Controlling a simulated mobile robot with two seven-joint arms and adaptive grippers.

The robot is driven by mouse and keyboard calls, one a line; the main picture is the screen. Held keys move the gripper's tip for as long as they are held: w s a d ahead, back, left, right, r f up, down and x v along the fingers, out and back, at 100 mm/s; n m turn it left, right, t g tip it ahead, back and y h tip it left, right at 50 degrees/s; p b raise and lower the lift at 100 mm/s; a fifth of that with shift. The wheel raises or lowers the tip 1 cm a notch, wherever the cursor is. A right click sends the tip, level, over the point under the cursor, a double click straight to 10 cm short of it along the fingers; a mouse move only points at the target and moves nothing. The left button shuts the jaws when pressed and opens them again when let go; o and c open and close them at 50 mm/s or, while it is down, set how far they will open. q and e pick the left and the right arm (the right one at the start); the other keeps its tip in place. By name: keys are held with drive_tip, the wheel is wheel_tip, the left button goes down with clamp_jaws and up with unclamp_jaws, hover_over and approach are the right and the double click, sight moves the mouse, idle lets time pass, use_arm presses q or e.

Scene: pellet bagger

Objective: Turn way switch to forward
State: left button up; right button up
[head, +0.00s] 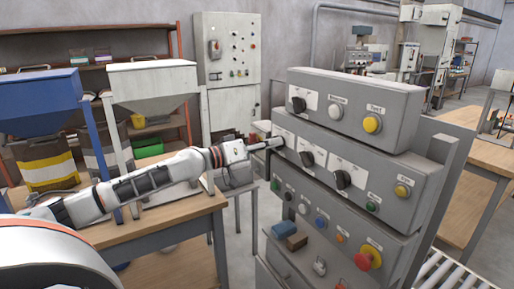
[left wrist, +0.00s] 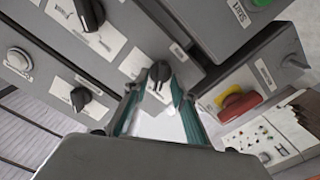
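The grey control panel (head: 375,175) stands in stepped rows with black rotary switches, buttons and small labels I cannot read. My left gripper (head: 277,142) is at the left end of its middle row. In the left wrist view, a black rotary switch (left wrist: 159,70) on a white label plate lies just beyond and between the teal fingertips. The fingers are apart, with nothing held between them. In the head view, my gripper mostly hides this switch. Two other black switches (head: 307,159) (head: 342,180) sit to its right in the same row. My right gripper is not in view.
Another black switch (head: 298,104) and a yellow button (head: 372,124) are on the top row. A red emergency button (head: 368,257) is on the lowest row. A blue block (head: 285,229) lies on the panel's lower ledge. A wooden table (head: 165,230) stands left.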

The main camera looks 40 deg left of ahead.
use_arm(q)
drive_tip(key=v, duration=1.1)
drive_tip(key=shift+s, duration=0.35)
drive_tip(key=shift+a, duration=0.1)
idle(0.5)
drive_tip(key=s+d+f+m+g+y, duration=0.1)
drive_tip(key=s+d+f+y, duration=0.2)
drive_tip(key=f, duration=1.2)
drive_tip(key=s+d+f+g, duration=0.25)
drive_tip(key=s+f, duration=0.25)
drive_tip(key=f, duration=1)
drive_tip(key=s+d+f+m, duration=0.1)
drive_tip(key=s+d+f, duration=0.3)
drive_tip(key=d, duration=0.3)
drive_tip(key=s+d+f+m+g, duration=0.1)
drive_tip(key=s+d+f+m, duration=0.1)
drive_tip(key=s+d+f, duration=0.3)
drive_tip(key=s+d+f+m+g+y, duration=0.1)
drive_tip(key=s+d+f, duration=0.4)
drive_tip(key=d, duration=0.5)
wheel_tip(320, 180, down, 3)
drive_tip(key=shift+d+r+m, duration=0.2)
drive_tip(key=shift+m, duration=0.3)
